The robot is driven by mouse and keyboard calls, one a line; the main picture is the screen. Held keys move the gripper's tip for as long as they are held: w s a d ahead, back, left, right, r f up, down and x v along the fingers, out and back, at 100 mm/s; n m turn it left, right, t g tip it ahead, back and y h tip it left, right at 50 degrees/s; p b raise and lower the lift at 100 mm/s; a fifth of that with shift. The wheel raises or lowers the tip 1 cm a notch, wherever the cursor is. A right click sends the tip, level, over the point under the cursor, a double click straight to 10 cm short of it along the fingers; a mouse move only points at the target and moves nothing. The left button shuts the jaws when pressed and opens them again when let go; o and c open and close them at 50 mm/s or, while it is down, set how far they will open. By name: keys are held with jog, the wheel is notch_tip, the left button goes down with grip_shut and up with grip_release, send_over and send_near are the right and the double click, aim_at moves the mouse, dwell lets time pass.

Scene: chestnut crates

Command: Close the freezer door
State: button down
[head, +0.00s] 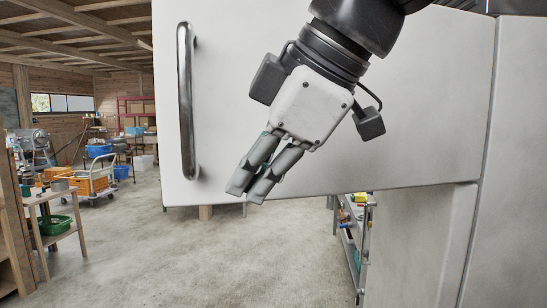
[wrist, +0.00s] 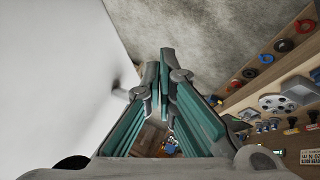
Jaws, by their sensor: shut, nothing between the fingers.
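The white freezer door (head: 400,130) fills the upper middle of the head view and stands open, reaching left beyond the appliance body. A vertical metal handle (head: 186,100) is near its left edge. My gripper (head: 247,192) hangs in front of the door, pointing down and left, with its fingertips near the door's bottom edge, right of the handle. The fingers are shut and empty. In the wrist view my gripper (wrist: 168,62) is beside the white door surface (wrist: 60,70); I cannot tell whether it touches. The freezer's inside is hidden.
A white lower panel (head: 420,245) stands below the door at right. A metal shelf rack (head: 362,245) is behind it. A wooden stand with a green basin (head: 54,225) and a cart (head: 90,180) are at left. The concrete floor (head: 200,255) is clear between.

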aim_at(233, 200)
jog(key=w+a+f, duration=0.1)
jog(key=w+f, duration=0.1)
jog(key=w+a+f+p, duration=0.1)
jog(key=w+a+f, duration=0.1)
jog(key=shift+w+a+p, duration=0.25)
jog(key=shift+w+p, duration=0.1)
jog(key=shift+w, duration=0.55)
